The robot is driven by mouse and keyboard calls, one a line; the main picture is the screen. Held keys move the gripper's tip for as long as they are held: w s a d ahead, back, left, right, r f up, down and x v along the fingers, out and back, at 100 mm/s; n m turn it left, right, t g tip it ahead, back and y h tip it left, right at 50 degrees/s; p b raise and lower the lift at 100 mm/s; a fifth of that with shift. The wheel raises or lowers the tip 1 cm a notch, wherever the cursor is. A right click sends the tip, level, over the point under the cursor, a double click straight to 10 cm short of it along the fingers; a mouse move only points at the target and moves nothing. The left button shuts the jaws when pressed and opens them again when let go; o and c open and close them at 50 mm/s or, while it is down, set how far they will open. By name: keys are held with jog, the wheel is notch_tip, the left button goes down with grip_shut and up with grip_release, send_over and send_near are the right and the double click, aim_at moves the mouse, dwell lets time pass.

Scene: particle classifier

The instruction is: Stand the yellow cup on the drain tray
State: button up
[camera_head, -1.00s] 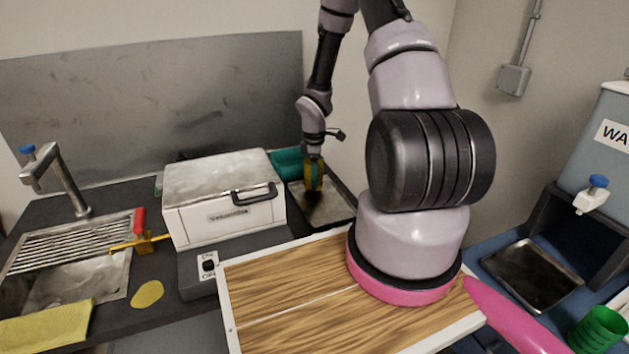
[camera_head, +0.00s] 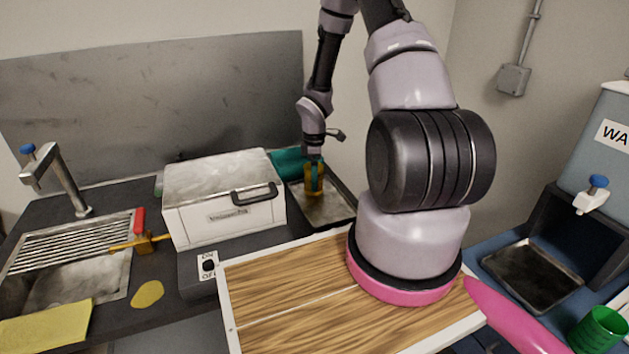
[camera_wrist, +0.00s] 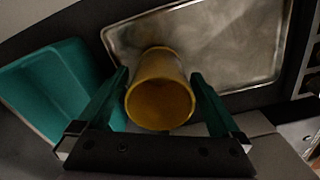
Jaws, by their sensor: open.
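The yellow cup (camera_head: 314,181) stands upright on a metal tray (camera_head: 333,211) on the back counter, near the tray's left side. In the wrist view the cup (camera_wrist: 160,100) shows its open mouth towards the camera, with its base against the tray (camera_wrist: 235,55). My gripper (camera_head: 314,170) is at the cup from above. The wrist view shows the two green fingers of my gripper (camera_wrist: 160,76) spread on either side of the cup, with narrow gaps. Whether this tray is the one called the drain tray is not marked.
A white lidded box (camera_head: 222,205) stands left of the tray, with a teal container (camera_head: 288,162) behind. A sink (camera_head: 65,280) with a tap is at left. A wooden-topped surface (camera_head: 290,300) lies in front. A dispenser with its own tray (camera_head: 530,275) and a green cup (camera_head: 598,328) are at right.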

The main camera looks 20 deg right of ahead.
jog(key=s+a+r+m+t, duration=0.1)
jog(key=s+r+m, duration=0.2)
jog(key=r, duration=0.8)
jog(key=s+a+r+m+t+h, duration=0.1)
jog(key=s+r+m, duration=0.15)
jog(key=r, duration=0.85)
jog(key=s+a+r+m+t, duration=0.1)
jog(key=s+r+m, duration=0.15)
jog(key=r, duration=0.95)
jog(key=s+a+r+m+t+y, duration=0.1)
jog(key=s+a+r+m+t, duration=0.1)
jog(key=s+r+m, duration=0.2)
jog(key=s+a+r+m+t+y, duration=0.2)
jog(key=s+r+m, duration=0.3)
jog(key=s+r, duration=0.3)
jog(key=s+a, duration=0.1)
jog(key=s, duration=0.2)
jog(key=shift+s+a+m, duration=0.15)
jog(key=shift+a+m, duration=0.15)
jog(key=shift+a, duration=0.05)
